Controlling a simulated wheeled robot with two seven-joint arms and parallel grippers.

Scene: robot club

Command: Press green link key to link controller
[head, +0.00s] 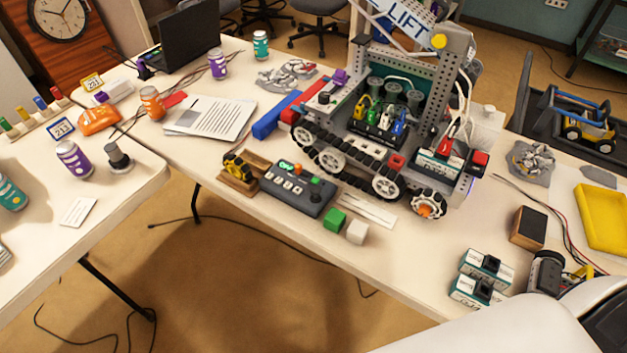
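The controller (297,190) is a dark grey box lying on the workbench in front of the wheeled lift robot. Its top has a row of pale keys, a dark round knob at the right, and small orange and green spots along its back edge. The green spot (298,169) looks like a lit key or lamp; its label is too small to read. A green cube (334,219) and a white cube (357,231) sit just right of the controller. A white arm link of mine crosses the lower right corner, well away from the controller.
The tall lift robot (387,188) stands close behind the controller. Battery packs (487,267) and a yellow tray (604,218) lie to the right. The bench's front edge is close before the controller.

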